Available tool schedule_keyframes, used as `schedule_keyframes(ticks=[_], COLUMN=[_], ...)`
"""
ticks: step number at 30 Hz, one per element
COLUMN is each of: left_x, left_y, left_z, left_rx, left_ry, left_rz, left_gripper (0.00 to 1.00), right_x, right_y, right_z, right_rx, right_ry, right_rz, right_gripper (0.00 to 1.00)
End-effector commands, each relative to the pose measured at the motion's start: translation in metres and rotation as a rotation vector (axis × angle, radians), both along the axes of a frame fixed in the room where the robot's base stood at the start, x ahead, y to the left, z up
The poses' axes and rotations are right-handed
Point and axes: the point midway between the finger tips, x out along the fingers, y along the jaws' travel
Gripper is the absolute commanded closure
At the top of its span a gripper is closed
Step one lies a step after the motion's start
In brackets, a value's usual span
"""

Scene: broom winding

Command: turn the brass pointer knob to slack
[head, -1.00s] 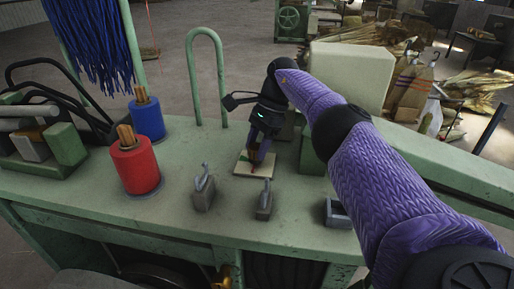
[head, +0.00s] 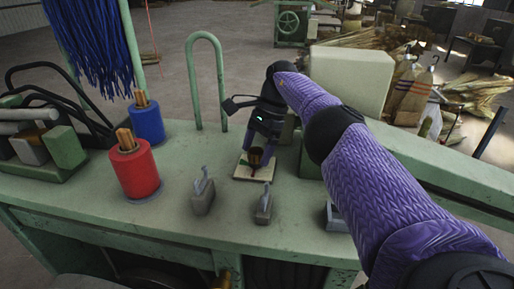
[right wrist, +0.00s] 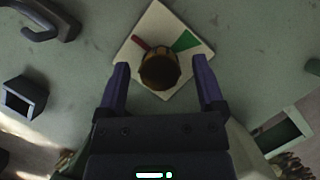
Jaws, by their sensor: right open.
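The brass pointer knob (head: 255,159) stands on a pale square plate (head: 241,174) on the green bench. In the right wrist view the knob (right wrist: 159,71) is a round brass-brown cap in the plate's middle. A red mark (right wrist: 141,43) lies to its upper left and a green wedge (right wrist: 186,41) to its upper right. Which way its pointer faces I cannot tell. My right gripper (right wrist: 159,66) is open, with one purple finger on each side of the knob and gaps between. In the head view my right gripper (head: 262,138) is above the plate. My left gripper is not in view.
Two grey levers (head: 203,196) (head: 263,207) stand in front of the plate. A red spool (head: 135,170) and a blue spool (head: 147,121) stand to the left. A green hoop (head: 191,80) rises behind, and a cream box (head: 352,76) is at the back right.

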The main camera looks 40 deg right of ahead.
Motion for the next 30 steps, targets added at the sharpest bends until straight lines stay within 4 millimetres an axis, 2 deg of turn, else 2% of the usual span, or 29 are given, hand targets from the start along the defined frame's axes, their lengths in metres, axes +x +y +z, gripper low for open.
schedule_keyframes(ticks=[4, 7, 10, 12, 15, 19, 30], left_x=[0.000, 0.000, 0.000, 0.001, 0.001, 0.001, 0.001], left_y=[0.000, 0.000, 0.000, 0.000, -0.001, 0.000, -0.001], left_z=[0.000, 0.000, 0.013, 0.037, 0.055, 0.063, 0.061], left_rx=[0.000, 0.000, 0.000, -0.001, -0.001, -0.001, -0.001], left_ry=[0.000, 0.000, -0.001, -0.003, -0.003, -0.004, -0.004], left_rz=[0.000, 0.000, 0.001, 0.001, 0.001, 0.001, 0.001], left_gripper=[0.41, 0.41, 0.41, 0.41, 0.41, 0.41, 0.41], right_x=[0.000, 0.000, 0.001, 0.000, 0.000, 0.000, 0.000], right_y=[0.000, 0.000, 0.001, 0.000, 0.000, 0.000, 0.000], right_z=[0.005, 0.025, 0.058, 0.082, 0.096, 0.102, 0.100], right_rx=[0.000, 0.000, 0.001, 0.001, 0.000, 0.000, 0.000], right_ry=[0.000, -0.003, -0.003, -0.001, 0.000, 0.001, 0.001], right_rz=[0.000, 0.000, -0.002, -0.001, -0.001, -0.001, 0.000], right_gripper=[0.13, 0.13, 0.13, 0.13, 0.13, 0.13, 0.13])
